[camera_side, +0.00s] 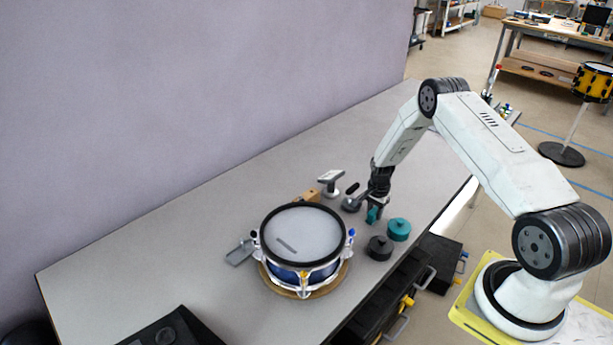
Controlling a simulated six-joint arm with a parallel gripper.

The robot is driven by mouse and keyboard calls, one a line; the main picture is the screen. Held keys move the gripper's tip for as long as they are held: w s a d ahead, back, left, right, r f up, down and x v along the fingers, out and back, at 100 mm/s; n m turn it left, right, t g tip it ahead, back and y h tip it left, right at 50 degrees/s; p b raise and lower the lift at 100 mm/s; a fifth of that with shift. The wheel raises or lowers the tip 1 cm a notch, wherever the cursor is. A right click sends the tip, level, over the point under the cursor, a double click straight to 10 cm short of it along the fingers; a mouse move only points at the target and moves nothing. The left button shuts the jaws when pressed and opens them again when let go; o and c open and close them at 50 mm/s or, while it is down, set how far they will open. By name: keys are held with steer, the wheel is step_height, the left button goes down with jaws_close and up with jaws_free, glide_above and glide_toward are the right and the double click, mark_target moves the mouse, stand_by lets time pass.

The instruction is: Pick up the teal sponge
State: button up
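A small teal piece (372,214), which looks like the teal sponge, is right at the fingertips of my gripper (376,207). The gripper points down, low over the grey table. The dark fingers partly cover the teal piece. At this size I cannot tell whether they are closed on it or only beside it, or whether it touches the table. A separate round teal puck with a knob (398,230) sits just to the right of the gripper.
A dark knobbed puck (379,248) sits in front of the gripper. A drum (303,240) on a wooden base stands to the left. A grey T-shaped item (331,181) and a wooden block (308,197) lie behind. The far left of the table (150,255) is clear.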

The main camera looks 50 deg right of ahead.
jaws_close()
steer(key=shift+r, duration=0.1)
steer(key=shift+r, duration=0.75)
steer(key=s+a+r, duration=0.6)
steer(key=s+r, duration=0.5)
steer(key=s, duration=0.1)
steer(key=shift+s+a+r, duration=0.15)
steer(key=shift+s+a, duration=0.05)
